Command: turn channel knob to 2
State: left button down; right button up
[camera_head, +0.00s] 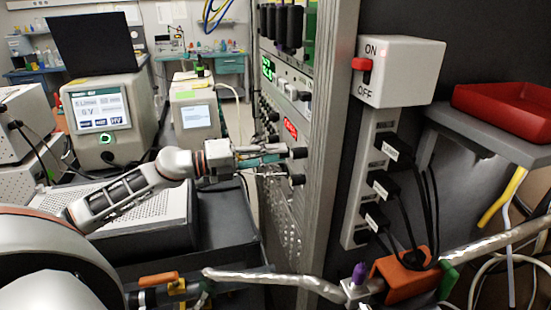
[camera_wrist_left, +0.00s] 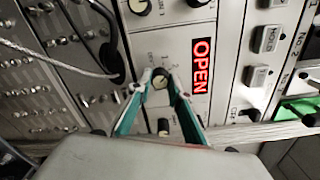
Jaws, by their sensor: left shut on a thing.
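The rack panel with its knobs and a red lit OPEN display (camera_wrist_left: 201,66) fills the left wrist view. A small round knob (camera_wrist_left: 160,78) with numbers around it sits left of this display. My left gripper (camera_wrist_left: 154,86) has its green fingers on either side of this knob, shut on it. A second knob (camera_wrist_left: 163,127) is below it, between the fingers. In the head view my left gripper (camera_head: 285,157) reaches the face of the rack (camera_head: 325,130) from the left. The knob's exact pointer setting is too small to read. My right gripper is not in view.
Other knobs, including one (camera_wrist_left: 140,6) above, and switches crowd the panel. A black cable (camera_wrist_left: 112,40) and a pale cable (camera_wrist_left: 60,62) cross it at the left. Right of the rack are an ON/OFF switch box (camera_head: 397,70) and a red tray (camera_head: 505,108).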

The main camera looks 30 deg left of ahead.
pick_arm(q)
jog(key=shift+f+m+b, duration=0.15)
jog(key=shift+m+b, duration=0.65)
jog(key=shift+m, duration=1.1)
jog(key=c, duration=1.8)
grip_release()
jog(key=shift+c, duration=0.2)
jog(key=shift+s+a, duration=0.1)
jog(key=shift+s, duration=0.05)
jog(key=v, duration=1.1)
jog(key=shift+s+a, duration=0.2)
jog(key=shift+s, duration=0.1)
jog(key=shift+d, duration=0.1)
